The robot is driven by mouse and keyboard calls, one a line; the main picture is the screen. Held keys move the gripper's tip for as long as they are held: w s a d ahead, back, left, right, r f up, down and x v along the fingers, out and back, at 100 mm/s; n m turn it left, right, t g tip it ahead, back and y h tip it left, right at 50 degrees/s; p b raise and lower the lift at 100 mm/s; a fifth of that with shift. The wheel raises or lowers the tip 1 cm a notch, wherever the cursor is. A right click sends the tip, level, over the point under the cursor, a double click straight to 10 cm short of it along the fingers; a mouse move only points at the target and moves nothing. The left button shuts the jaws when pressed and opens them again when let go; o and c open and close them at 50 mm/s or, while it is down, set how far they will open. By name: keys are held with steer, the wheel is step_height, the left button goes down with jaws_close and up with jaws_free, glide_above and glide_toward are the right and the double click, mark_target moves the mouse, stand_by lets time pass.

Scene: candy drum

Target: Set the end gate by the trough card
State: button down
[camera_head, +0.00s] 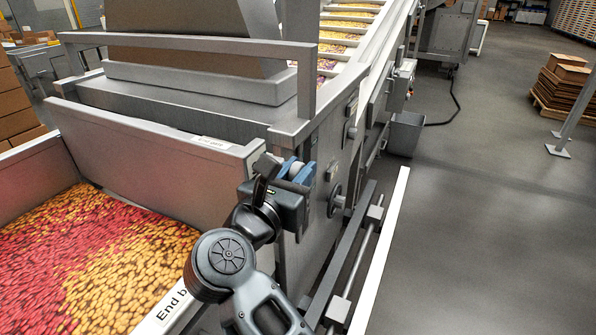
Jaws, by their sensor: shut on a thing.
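The end gate (150,140) is a long grey steel plate standing upright across the near end of the machine, above the trough (35,165). A small white label (212,143) is on its top edge near the right end; its print is too small to read. The trough holds red and yellow candy (105,255). Its near wall carries a white strip lettered "End b…" (172,305), cut off by my arm. My gripper (288,170) is at the gate's right end, shut on what seems to be its handle, mostly hidden by the jaws. I cannot identify the trough card.
The steel drum housing (200,90) stands behind the gate, with a rail (190,42) above. Knobs (337,200) and a side rail (355,250) lie right of my gripper. A grey bin (405,135) stands on the floor. Open grey floor (480,240) lies to the right.

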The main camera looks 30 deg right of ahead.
step_height(320, 180, down, 4)
steer(key=b, duration=0.3)
steer(key=c, duration=1.3)
jaws_free()
steer(key=shift+b+v, duration=1.2)
steer(key=shift+v, duration=2.75)
